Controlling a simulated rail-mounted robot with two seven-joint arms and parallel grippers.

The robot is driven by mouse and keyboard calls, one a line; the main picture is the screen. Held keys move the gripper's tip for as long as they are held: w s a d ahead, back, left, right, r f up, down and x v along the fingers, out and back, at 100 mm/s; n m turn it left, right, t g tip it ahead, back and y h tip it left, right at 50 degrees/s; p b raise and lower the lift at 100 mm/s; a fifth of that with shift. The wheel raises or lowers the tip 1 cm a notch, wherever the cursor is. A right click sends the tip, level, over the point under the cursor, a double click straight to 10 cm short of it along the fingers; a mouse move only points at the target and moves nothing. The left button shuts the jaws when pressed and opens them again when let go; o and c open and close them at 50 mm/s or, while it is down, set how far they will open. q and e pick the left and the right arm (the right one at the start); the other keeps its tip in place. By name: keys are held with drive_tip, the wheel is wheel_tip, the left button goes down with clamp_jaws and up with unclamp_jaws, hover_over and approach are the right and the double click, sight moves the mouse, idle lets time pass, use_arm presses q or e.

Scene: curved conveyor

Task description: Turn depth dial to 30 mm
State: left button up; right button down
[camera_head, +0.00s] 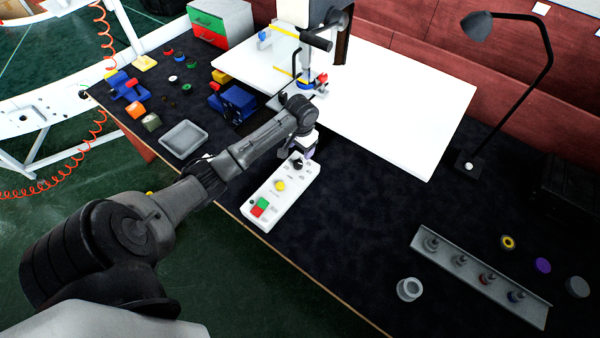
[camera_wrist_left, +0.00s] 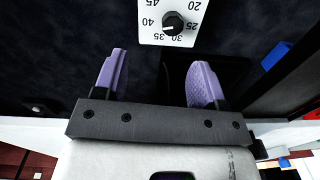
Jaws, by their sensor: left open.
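The depth dial (camera_wrist_left: 173,23) is a round black knob on a white control panel (camera_head: 269,208) lying on the dark tabletop. In the wrist view numbers from 20 to 45 ring it and appear upside down. A small pale mark shows on the knob's right side, towards 25; its exact reading is too small to tell. In the head view the dial (camera_head: 298,165) is at the panel's far end. My left gripper (camera_wrist_left: 160,62) is open and empty, its two purple fingers apart from the dial. In the head view this gripper (camera_head: 310,150) is just beyond the dial. My right gripper is not in view.
The panel also carries a yellow button (camera_head: 280,186), a green button and a red button (camera_head: 257,211). A grey tray (camera_head: 183,139) is to the left. A white board (camera_head: 410,110) with a machine stands behind.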

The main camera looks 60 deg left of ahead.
sight(298, 163)
use_arm(q)
drive_tip(key=shift+n, duration=0.5)
drive_tip(key=a+f+b, duration=0.1)
drive_tip(key=f, duration=0.3)
drive_tip(key=a+f+b, duration=0.1)
drive_tip(key=f, duration=0.4)
drive_tip(key=w+a+f+b, duration=0.1)
drive_tip(key=f, duration=0.3)
drive_tip(key=shift+a+f+b, duration=0.15)
drive_tip(key=shift+a+b, duration=0.05)
drive_tip(key=shift+b, duration=0.15)
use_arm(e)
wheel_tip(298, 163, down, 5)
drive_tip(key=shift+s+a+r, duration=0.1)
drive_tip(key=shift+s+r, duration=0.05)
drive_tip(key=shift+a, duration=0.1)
use_arm(q)
drive_tip(key=shift+c, duration=0.8)
drive_tip(key=c, duration=0.8)
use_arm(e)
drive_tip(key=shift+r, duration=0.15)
